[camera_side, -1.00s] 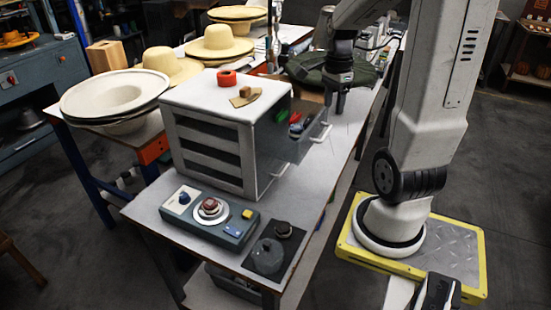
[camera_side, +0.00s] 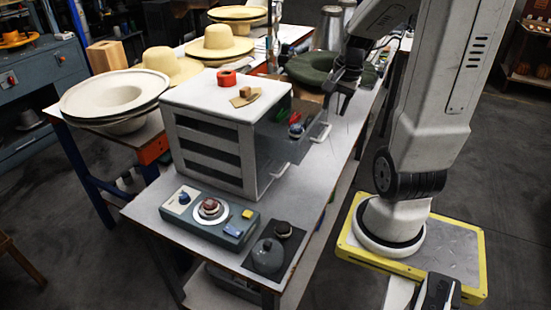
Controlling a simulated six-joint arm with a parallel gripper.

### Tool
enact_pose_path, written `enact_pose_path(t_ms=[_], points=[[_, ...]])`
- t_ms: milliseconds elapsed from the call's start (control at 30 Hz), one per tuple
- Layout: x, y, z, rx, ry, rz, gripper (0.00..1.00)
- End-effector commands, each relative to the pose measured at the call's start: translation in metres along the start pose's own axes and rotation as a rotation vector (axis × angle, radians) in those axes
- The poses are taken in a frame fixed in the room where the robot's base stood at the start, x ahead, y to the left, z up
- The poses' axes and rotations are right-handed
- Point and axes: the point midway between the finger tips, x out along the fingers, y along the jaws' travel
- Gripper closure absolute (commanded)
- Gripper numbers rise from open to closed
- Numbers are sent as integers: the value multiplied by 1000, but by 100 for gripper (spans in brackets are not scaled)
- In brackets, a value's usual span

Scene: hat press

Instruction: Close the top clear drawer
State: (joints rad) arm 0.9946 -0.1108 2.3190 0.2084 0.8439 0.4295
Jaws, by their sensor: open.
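The white drawer cabinet (camera_side: 212,141) stands on the work table with its drawer fronts facing right. Its top clear drawer (camera_side: 294,146) is pulled out to the right, with small red, green and blue items (camera_side: 296,125) inside. The drawer's pale handle (camera_side: 321,133) shows at its right end. A second, lower handle (camera_side: 280,170) sits close to the cabinet. My gripper (camera_side: 336,108) is open and empty, pointing down just beyond the top drawer's front, up and right of the handle. I cannot tell whether it touches the drawer.
A red ring (camera_side: 227,79) and a small wooden piece (camera_side: 245,95) lie on the cabinet top. A control box (camera_side: 210,215) stands in front of the cabinet. A dark green hat (camera_side: 318,69) lies behind my gripper. Bare table lies right of the cabinet.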

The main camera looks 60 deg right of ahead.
Motion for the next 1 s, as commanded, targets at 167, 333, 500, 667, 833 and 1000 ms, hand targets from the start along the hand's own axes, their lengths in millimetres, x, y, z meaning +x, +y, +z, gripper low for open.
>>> enact_pose_path(t_ms=[167,333,500,667,833,1000], points=[[7,0,0,1,-4,2,49],[21,0,0,1,-4,3,49],[39,0,1,3,-5,3,49],[57,0,1,1,-5,4,49],[70,0,1,2,-4,2,49],[77,0,0,2,-2,2,49]])
